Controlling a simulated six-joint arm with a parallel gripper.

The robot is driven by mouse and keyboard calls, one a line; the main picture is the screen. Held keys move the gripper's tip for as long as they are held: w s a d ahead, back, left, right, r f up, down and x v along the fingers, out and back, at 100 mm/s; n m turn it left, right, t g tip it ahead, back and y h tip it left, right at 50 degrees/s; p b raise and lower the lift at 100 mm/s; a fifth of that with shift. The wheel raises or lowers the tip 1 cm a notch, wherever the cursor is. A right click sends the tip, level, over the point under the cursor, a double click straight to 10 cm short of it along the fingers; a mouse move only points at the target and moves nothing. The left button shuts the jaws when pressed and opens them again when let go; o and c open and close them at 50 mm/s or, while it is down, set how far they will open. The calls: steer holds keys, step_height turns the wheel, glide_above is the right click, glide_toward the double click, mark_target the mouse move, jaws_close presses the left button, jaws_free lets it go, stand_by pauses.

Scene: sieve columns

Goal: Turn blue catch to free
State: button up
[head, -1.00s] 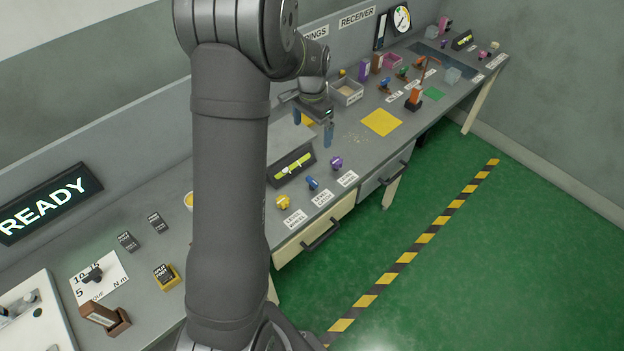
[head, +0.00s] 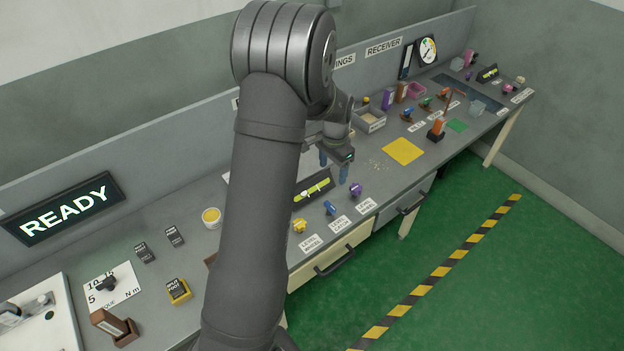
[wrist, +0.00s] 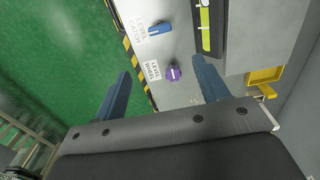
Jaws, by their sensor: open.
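The blue catch (head: 330,207) sits near the bench's front edge behind its level catch label, between a yellow knob (head: 300,225) and a purple knob (head: 355,190). In the wrist view the blue catch (wrist: 160,29) shows as a short bar at the top, beyond the fingertips. My gripper (head: 333,174) is open and empty above the bench, close to the spirit level. In the wrist view the purple knob (wrist: 174,73) appears between my spread fingers. No free marking on the catch can be read.
A dark spirit level (head: 314,187) with a yellow-green vial stands right behind the knobs. A grey bin (head: 369,119) and a yellow mat (head: 403,151) are to the right. A drawer handle (head: 335,260) juts out below the front edge. A sign (head: 66,208) reads READY.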

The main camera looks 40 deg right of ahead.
mark_target(330, 205)
step_height(330, 205, down, 16)
steer(key=shift+f, duration=0.2)
stand_by(0.4)
steer(key=c, duration=1)
